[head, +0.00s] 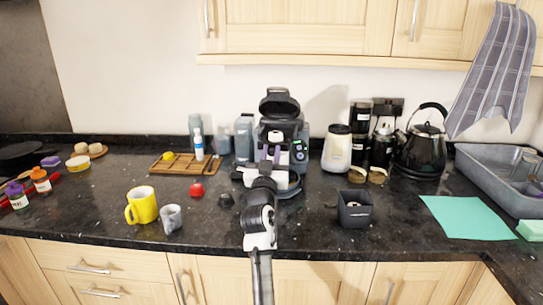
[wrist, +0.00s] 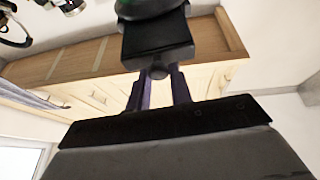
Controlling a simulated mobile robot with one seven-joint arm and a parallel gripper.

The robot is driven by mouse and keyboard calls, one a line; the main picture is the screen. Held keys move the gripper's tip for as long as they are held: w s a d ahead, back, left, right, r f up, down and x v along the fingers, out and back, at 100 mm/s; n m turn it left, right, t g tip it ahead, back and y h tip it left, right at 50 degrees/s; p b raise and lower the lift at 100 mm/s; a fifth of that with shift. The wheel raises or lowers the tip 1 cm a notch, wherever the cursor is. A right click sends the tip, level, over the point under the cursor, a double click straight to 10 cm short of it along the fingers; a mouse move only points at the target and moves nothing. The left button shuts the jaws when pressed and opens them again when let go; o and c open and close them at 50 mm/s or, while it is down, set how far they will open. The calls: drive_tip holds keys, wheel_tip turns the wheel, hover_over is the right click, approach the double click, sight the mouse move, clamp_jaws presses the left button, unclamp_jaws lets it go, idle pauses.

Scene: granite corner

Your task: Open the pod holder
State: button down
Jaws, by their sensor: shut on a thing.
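The black and grey coffee machine (head: 303,132) stands against the back wall in the middle of the head view. Its black top part, which I take for the pod holder (head: 279,104), is tilted up above the body. My gripper (head: 270,154) is in front of the machine, below this raised part. In the wrist view the purple fingers of my gripper (wrist: 160,90) reach to a small dark knob under a black block (wrist: 157,40), apparently the pod holder's front. The fingers are shut on it. My arm hides the machine's lower front.
A yellow mug (head: 142,205), a grey cup (head: 171,219) and a red ball-like item (head: 196,190) stand left of my arm. A black bin (head: 354,212) stands to the right. A white canister (head: 337,148) and black kettle (head: 421,150) stand behind it. Wall cabinets (head: 300,28) hang above.

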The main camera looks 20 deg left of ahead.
drive_tip(key=shift+w, duration=0.15)
drive_tip(key=c, duration=1.2)
unclamp_jaws()
drive_tip(key=shift+c, duration=0.2)
drive_tip(key=b+v, duration=0.4)
drive_tip(key=v, duration=1)
drive_tip(key=shift+b, duration=0.35)
drive_tip(key=shift+w, duration=0.15)
